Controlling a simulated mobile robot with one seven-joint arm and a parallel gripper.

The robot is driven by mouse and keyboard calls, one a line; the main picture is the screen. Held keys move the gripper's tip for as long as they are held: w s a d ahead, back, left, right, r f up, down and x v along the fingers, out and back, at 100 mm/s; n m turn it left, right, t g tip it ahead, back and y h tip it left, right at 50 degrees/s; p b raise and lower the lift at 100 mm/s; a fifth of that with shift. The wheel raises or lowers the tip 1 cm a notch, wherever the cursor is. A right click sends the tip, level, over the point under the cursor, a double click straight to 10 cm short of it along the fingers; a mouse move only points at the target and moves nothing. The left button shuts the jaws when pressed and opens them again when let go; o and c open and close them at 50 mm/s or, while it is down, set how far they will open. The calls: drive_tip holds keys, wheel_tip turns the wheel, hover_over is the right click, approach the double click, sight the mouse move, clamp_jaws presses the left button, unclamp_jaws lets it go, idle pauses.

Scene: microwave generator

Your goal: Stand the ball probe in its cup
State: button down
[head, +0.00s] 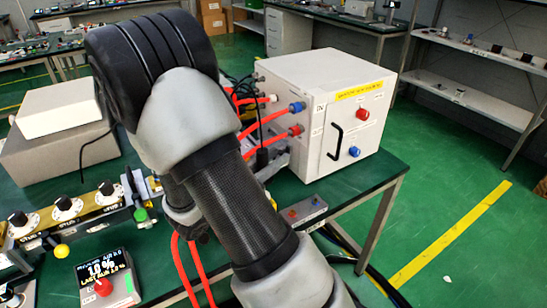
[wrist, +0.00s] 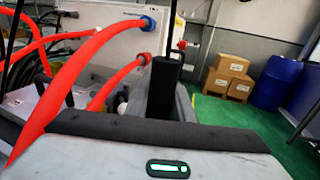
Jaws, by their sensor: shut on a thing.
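My gripper (wrist: 162,116) shows in the wrist view, with its dark edge and pale body across the bottom. It is shut on an upright black handle with a thinner stem above, which looks like the ball probe (wrist: 163,85). In the head view the probe (head: 262,156) appears as a dark upright piece just right of my arm, in front of the pale box's left side. My arm hides most of the gripper there. I cannot make out the probe's ball or its cup; the lower end is hidden.
The pale box (head: 318,90) has thick red cables (head: 264,119) plugged into its left side, close to my gripper. A small grey box (head: 303,211) lies near the green bench's edge. A dial rail (head: 67,208) and a display unit (head: 104,279) stand at left.

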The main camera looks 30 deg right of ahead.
wheel_tip(320, 180, down, 7)
drive_tip(key=b, duration=0.4)
drive_tip(key=shift+r, duration=0.2)
drive_tip(key=c, duration=1.5)
unclamp_jaws()
drive_tip(key=shift+o, duration=0.2)
